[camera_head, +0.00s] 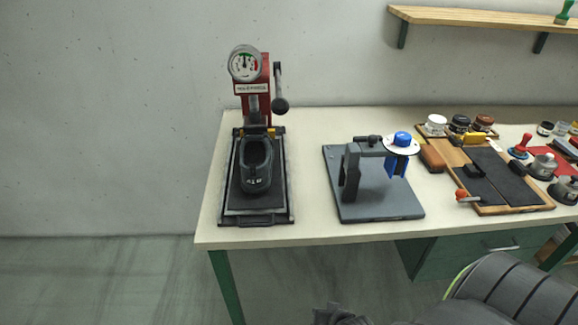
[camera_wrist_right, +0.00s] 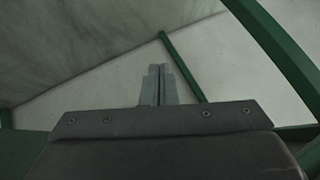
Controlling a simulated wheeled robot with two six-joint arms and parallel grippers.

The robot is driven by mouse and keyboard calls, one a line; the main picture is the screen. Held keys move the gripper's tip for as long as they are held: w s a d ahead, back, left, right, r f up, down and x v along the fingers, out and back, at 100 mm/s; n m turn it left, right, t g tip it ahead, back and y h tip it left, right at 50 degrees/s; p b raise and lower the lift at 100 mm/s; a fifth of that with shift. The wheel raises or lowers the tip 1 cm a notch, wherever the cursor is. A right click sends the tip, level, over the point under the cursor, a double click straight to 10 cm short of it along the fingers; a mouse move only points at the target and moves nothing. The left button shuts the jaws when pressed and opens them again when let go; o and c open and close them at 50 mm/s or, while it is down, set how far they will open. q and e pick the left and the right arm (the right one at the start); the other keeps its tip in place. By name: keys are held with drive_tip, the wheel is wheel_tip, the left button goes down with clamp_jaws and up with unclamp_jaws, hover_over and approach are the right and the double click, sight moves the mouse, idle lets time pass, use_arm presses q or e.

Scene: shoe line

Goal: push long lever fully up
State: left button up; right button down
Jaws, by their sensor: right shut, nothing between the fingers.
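A red press (camera_head: 252,95) with a round dial gauge (camera_head: 245,63) stands at the left end of the workbench. Its long lever (camera_head: 279,85) is on the press's right side, with the dark round knob (camera_head: 281,105) at the lower end in the head view. A dark shoe (camera_head: 256,165) is on the press's base, under the head. My right gripper shows in the right wrist view (camera_wrist_right: 157,70), shut and empty, low beside the bench's green legs and well away from the lever. My left gripper is in neither view.
A wooden board (camera_head: 500,205), jars and stamps fill the right side. A wooden shelf (camera_head: 480,17) is on the wall. The floor left of the bench is clear.

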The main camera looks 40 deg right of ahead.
drive_tip(key=w+a+r+m+t+y+b, duration=0.1)
drive_tip(key=w+a+r+m+t+y, duration=0.15)
drive_tip(key=r, duration=0.75)
drive_tip(key=w+a+r+m+t+y+b, duration=0.1)
drive_tip(key=w+a+r+t+b, duration=0.15)
drive_tip(key=r, duration=0.65)
drive_tip(key=w+a+r+m+t+y, duration=0.1)
drive_tip(key=w+a+r+m+t, duration=0.2)
drive_tip(key=r, duration=0.7)
drive_tip(key=w+d+r+m+t+h, duration=0.2)
drive_tip(key=d+r+m, duration=0.4)
drive_tip(key=m, duration=0.3)
drive_tip(key=w+d+r+m+t+h, duration=0.2)
drive_tip(key=d+r+m+t+h, duration=0.2)
drive_tip(key=m, duration=0.6)
drive_tip(key=shift+w+d+r+h, duration=0.15)
drive_tip(key=shift+d+r+h, duration=1)
drive_tip(key=shift+h, duration=0.6)
drive_tip(key=shift+w+a+r, duration=0.1)
drive_tip(key=shift+r, duration=0.05)
drive_tip(key=r+p+x, duration=0.1)
drive_tip(key=p+x, duration=0.2)
drive_tip(key=x, duration=0.3)
drive_tip(key=s+a+r+p+x, duration=0.1)
drive_tip(key=p+x, duration=0.2)
drive_tip(key=x, duration=0.3)
drive_tip(key=shift+w+a+r, duration=0.2)
drive_tip(key=shift+w+r, duration=0.1)
drive_tip(key=shift+r, duration=0.05)
